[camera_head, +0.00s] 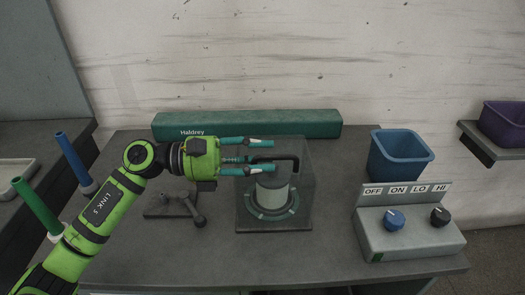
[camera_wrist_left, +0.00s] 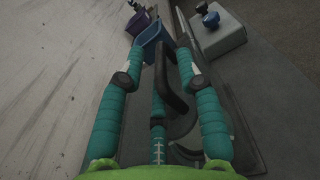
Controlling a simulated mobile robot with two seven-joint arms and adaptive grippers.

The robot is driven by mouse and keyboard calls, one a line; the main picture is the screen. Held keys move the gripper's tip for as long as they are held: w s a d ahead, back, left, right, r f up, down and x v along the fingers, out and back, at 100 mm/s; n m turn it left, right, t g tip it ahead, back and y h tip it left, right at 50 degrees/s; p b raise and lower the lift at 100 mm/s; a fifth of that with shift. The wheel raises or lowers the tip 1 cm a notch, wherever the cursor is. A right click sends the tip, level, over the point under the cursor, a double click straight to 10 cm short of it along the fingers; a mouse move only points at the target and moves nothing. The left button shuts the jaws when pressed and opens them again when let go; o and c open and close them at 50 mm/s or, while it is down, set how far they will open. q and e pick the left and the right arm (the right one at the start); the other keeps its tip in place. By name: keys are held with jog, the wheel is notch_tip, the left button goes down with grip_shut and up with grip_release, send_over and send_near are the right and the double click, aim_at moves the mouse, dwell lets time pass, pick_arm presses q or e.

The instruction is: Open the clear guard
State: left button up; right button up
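The clear guard (camera_head: 306,190) is a see-through box over a pale cylinder (camera_head: 272,188) on a round base, on the grey worktop. It looks shut, its lower edge down on a square base. A black bar handle (camera_head: 288,158) is on its upper part; it also shows in the left wrist view (camera_wrist_left: 170,85). My right gripper is in neither view.
A control box (camera_head: 410,235) with a blue and a black knob and a blue bin (camera_head: 400,156) stand to the right. A small dark lever part (camera_head: 198,219) lies below my left gripper.

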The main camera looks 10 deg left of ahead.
pick_arm(q)
jog(key=shift+d, duration=0.3)
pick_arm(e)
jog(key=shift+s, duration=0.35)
pick_arm(q)
grip_shut()
jog(key=shift+w+r, duration=0.1)
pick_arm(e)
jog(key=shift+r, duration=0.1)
